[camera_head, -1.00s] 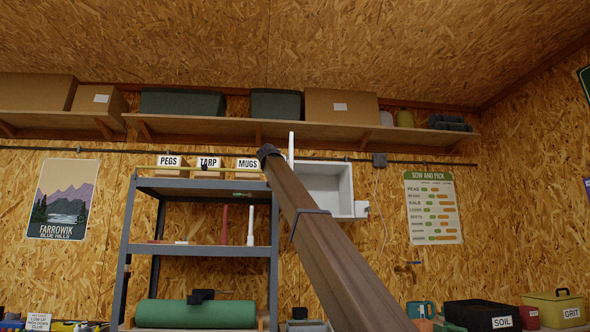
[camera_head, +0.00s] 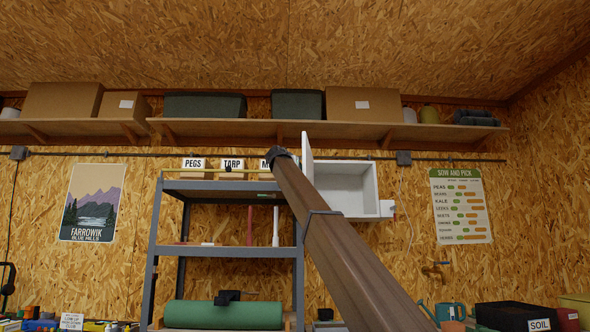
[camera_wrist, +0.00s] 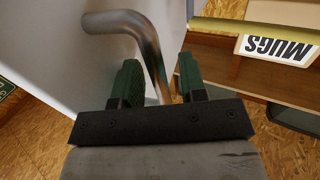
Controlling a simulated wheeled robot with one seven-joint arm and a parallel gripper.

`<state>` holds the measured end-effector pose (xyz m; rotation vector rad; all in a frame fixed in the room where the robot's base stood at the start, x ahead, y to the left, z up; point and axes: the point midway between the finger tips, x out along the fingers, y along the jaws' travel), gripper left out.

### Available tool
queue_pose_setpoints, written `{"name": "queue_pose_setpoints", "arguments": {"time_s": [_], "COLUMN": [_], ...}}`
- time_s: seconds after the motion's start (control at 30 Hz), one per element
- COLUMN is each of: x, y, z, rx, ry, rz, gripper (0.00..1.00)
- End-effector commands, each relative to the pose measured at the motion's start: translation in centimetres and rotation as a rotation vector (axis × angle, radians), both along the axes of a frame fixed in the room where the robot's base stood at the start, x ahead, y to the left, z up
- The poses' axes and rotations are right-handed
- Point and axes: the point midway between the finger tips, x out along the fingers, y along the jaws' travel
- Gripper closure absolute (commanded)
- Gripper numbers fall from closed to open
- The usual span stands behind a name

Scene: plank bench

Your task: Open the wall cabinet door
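The wall cabinet (camera_head: 388,208) is a white box on the wall, right of the metal rack. Its door (camera_head: 307,160) stands swung out at the left side, seen nearly edge-on, and the pale inside shows. In the wrist view the door's grey face (camera_wrist: 70,45) fills the left, with a curved metal handle (camera_wrist: 150,45) on it. My gripper (camera_wrist: 160,82) has green pads on either side of the handle, with slight gaps showing. The fingers look open around it. In the head view my arm hides part of the cabinet and the gripper's fingers.
A metal rack (camera_head: 225,248) with labelled boxes and a yellow rod (camera_head: 220,170) on top stands just left of the door. A long shelf (camera_head: 250,130) with boxes runs above the cabinet. A bench with bins (camera_head: 515,317) lies below right.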

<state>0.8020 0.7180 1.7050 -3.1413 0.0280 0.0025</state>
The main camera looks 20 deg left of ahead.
Motion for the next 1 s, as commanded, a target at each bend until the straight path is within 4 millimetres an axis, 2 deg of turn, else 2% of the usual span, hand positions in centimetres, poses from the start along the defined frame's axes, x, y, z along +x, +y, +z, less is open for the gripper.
{"name": "queue_pose_setpoints", "arguments": {"time_s": [0.27,0.47,0.57,1.0], "x": [-0.1,-1.1,-2.3,-9.9], "y": [0.0,0.0,0.0,0.1], "z": [0.0,0.0,0.0,-0.1], "rx": [0.000,0.000,0.000,0.000], "ry": [-0.001,-0.001,-0.002,-0.001], "rz": [0.001,0.002,0.003,0.001], "gripper": [0.61,0.61,0.61,0.61]}}
